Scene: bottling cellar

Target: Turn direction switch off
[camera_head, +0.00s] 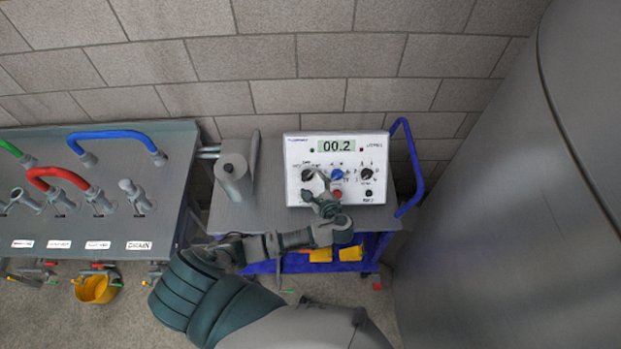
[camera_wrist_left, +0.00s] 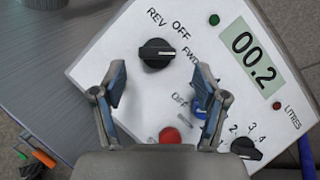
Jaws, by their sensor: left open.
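The white control box (camera_head: 295,150) stands on the cart, its face showing 00.2. The direction switch, a black knob (camera_wrist_left: 157,53) marked REV, OFF and FWD, is at the upper middle of the left wrist view. Its white mark points right, toward FWD. My left gripper (camera_head: 320,192) is open over the box's lower left. In the left wrist view its two fingertips (camera_wrist_left: 160,75) are spread on either side just below the knob, apart from it. My right gripper is not in view.
A blue knob (camera_head: 337,174), another black knob (camera_head: 366,174) and a red button (camera_wrist_left: 169,135) sit close by on the panel. A large tank (camera_head: 490,220) fills the right.

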